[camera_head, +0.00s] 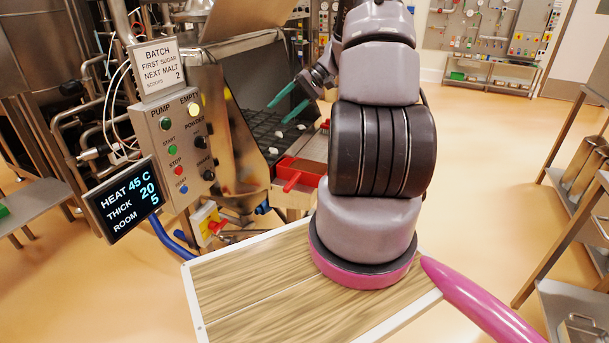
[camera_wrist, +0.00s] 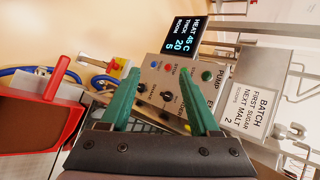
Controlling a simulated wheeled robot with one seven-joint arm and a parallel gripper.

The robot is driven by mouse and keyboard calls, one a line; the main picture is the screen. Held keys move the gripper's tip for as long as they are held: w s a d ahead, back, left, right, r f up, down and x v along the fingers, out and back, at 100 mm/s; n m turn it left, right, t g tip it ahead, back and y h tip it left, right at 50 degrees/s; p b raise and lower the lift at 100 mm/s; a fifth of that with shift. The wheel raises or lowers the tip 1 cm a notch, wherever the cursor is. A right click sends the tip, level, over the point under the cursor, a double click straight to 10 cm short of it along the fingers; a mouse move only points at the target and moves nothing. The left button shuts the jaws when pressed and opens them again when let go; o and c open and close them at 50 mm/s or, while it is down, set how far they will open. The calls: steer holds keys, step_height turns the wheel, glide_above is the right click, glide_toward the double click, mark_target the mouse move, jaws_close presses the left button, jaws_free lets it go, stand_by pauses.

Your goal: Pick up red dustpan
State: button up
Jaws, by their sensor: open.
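The red dustpan (camera_head: 291,185) sits at the lower front right of the steel hopper, partly hidden behind my arm. Its short red handle points toward the lower left in the head view. In the wrist view the red dustpan (camera_wrist: 67,118) is at the left edge, cut off by the frame, with its handle (camera_wrist: 57,76) pointing up. My gripper (camera_head: 277,115) has green fingers, spread apart and empty, above the hopper mouth and up-left of the dustpan. In the wrist view my gripper (camera_wrist: 160,72) faces the control box, with the dustpan left of its fingers.
The hopper's dark grid (camera_head: 265,128) holds several pale lumps. The control box (camera_head: 180,140) with buttons and the display (camera_head: 124,200) stand left of the hopper. A shelf rack (camera_head: 570,235) is at the right. Open floor (camera_head: 480,150) lies between.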

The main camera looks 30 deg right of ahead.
mark_target(314, 185)
steer(key=s+d+f+m+t+y, duration=0.1)
steer(key=d+f+m+t, duration=0.35)
steer(key=f, duration=1.05)
steer(key=d+f+m+t+y, duration=0.15)
steer(key=d+f+t, duration=0.5)
steer(key=f, duration=0.85)
steer(key=x, duration=1)
steer(key=shift+a+n, duration=0.3)
steer(key=shift+a, duration=0.2)
steer(key=shift+w, duration=0.1)
jaws_close()
